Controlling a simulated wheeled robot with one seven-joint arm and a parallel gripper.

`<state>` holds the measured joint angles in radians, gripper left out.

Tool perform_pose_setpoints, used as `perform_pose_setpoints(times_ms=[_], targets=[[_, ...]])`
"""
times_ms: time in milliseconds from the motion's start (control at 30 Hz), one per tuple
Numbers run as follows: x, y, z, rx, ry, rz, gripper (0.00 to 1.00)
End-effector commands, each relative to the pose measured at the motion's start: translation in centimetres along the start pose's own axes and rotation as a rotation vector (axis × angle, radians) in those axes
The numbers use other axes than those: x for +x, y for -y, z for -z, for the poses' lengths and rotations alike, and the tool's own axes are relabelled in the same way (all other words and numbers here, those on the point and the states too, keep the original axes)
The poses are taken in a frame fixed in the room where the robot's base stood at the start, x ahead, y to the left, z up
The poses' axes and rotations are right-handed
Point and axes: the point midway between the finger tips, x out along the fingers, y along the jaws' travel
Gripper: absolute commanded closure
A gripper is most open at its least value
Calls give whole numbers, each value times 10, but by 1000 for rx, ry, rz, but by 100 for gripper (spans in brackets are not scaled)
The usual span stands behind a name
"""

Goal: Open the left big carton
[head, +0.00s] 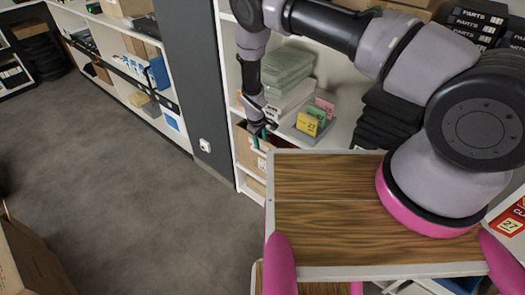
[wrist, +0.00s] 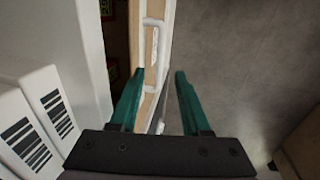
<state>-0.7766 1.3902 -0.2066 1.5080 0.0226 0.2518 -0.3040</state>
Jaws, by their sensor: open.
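A large brown carton (head: 32,265) stands on the floor at the lower left of the head view, cut off by the frame edge; I cannot tell whether its top is open. A brown surface at the lower right of the wrist view (wrist: 304,140) may be a carton. My gripper (head: 262,137) is open, beside the front of the white shelf and well away from the floor carton.
White boxes with barcodes (wrist: 40,112) stand left of my gripper. A wood-topped surface (head: 325,200) lies in front of me. Grey floor (head: 130,190) is clear at left.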

Motion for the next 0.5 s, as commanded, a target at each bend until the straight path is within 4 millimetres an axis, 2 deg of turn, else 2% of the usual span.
perform_pose_setpoints(times_ms=[33, 200, 400, 500], targets=[[12, 0, -1, 0, 3, 0, 53], [44, 0, -1, 0, 2, 1, 53], [70, 0, -1, 1, 2, 1, 53], [77, 0, 0, 1, 1, 1, 53]])
